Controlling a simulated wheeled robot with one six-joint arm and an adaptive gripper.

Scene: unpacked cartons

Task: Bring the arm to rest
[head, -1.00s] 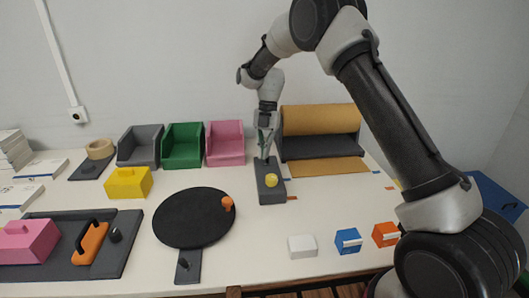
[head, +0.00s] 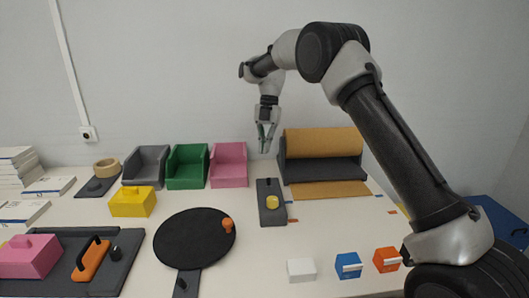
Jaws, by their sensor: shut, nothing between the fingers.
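My gripper (head: 265,148) hangs from my arm above the back of the table, fingers pointing down. It is shut and empty. Below it, apart from the fingertips, a dark grey block (head: 268,213) with a yellow round knob (head: 272,202) lies on the white table (head: 330,231). My arm arches in from the right side of the view.
Grey (head: 145,167), green (head: 187,167) and pink (head: 229,166) bins stand at the back, left of my gripper. A brown paper roll holder (head: 322,170) is to its right. A black round turntable (head: 190,237) and small white (head: 301,270), blue (head: 348,265) and orange (head: 387,259) boxes sit in front.

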